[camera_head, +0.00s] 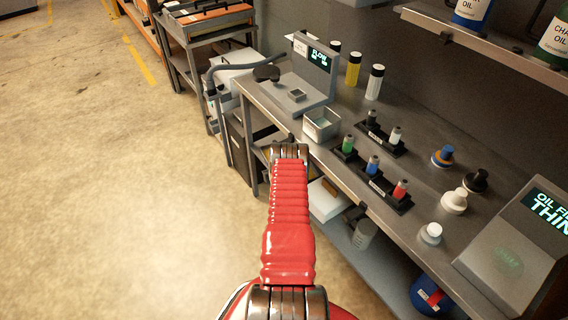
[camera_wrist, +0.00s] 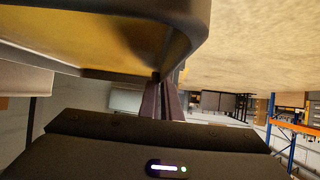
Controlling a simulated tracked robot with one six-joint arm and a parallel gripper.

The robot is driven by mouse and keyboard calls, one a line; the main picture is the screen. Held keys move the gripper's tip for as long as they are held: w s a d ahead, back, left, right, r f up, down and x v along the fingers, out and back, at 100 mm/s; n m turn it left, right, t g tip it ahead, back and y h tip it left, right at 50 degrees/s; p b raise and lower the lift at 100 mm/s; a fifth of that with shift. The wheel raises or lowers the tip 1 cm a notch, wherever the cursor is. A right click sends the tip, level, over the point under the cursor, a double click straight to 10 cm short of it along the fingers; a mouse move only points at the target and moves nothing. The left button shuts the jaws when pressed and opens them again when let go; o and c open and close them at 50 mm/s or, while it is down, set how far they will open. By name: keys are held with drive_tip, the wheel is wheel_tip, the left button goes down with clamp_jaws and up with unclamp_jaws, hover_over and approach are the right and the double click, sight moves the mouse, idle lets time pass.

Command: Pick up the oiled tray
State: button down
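A tray-like thing with a dark grey rim and a shiny yellowish surface (camera_wrist: 90,40) fills the upper left of the wrist view, very close; it looks like the oiled tray. My gripper (camera_wrist: 160,85) has its two dark fingers close together, with the tips at the near corner of that rim. I cannot tell whether they clamp it. A small metal tray (camera_head: 321,130) stands on the bench just right of the arm's end.
The bench (camera_head: 410,170) holds a device with a "FLOW" screen (camera_head: 318,60), bottle racks (camera_head: 372,185), several caps and an "OIL FI… THIN" screen unit (camera_head: 520,245). A shelf with oil bottles (camera_head: 472,12) hangs above. The floor (camera_head: 110,190) at left is clear.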

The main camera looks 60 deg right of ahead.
drive_tip(key=shift+r, duration=0.7)
drive_tip(key=w+a+r, duration=0.1)
drive_tip(key=w+a, duration=0.3)
drive_tip(key=a, duration=0.4)
drive_tip(key=w+a+r, duration=0.1)
drive_tip(key=w+a, duration=0.3)
drive_tip(key=a, duration=0.4)
drive_tip(key=shift+r, duration=0.15)
